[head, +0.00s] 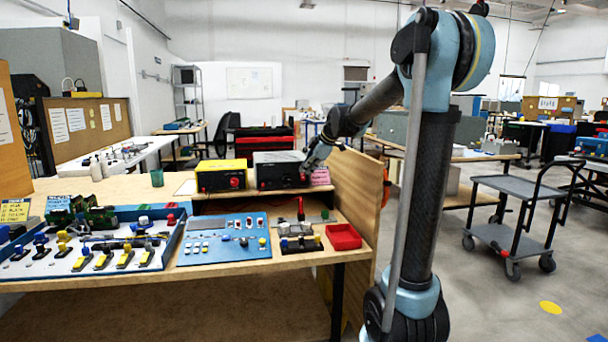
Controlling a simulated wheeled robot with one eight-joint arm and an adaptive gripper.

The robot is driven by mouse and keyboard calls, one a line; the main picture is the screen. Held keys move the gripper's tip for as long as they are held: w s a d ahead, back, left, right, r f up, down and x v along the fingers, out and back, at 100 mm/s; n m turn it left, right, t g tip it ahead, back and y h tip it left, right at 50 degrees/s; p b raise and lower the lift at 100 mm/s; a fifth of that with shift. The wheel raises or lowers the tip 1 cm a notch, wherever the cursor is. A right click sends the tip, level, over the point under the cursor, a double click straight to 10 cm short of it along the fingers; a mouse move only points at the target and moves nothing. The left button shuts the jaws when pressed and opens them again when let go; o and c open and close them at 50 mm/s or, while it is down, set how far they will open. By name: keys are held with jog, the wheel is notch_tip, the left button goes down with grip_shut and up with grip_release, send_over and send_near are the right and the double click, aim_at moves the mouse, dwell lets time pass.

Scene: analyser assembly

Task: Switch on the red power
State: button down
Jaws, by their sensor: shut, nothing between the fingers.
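Two power boxes stand on the raised shelf at the back of the bench. One has a yellow top (222,165) and a red knob (236,182) on its dark front. My gripper (307,173) is at the right end of this dark box's front, pointing down and left. It looks shut and empty. Something red shows by the fingertips, but it is too small to tell whether they touch it. The gripper hides part of that corner.
Below the shelf lie a blue panel with knobs (208,252), a fixture with a red handle (300,230) and a red tray (343,237). A wooden side panel (352,195) rises right of the boxes. A grey cart (500,237) stands on the floor at right.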

aim_at(303, 176)
jog(key=v, duration=0.8)
jog(key=shift+w+a+r, duration=0.15)
jog(key=shift+w+r, duration=0.15)
jog(key=shift+r, duration=0.05)
jog(key=shift+f, duration=0.1)
jog(key=shift+s+f+g, duration=0.3)
jog(key=shift+f+g, duration=0.2)
jog(key=w+a+f, duration=0.5)
jog(key=w+f, duration=0.2)
jog(key=f, duration=0.2)
jog(key=shift+f, duration=0.15)
jog(key=shift+w, duration=0.1)
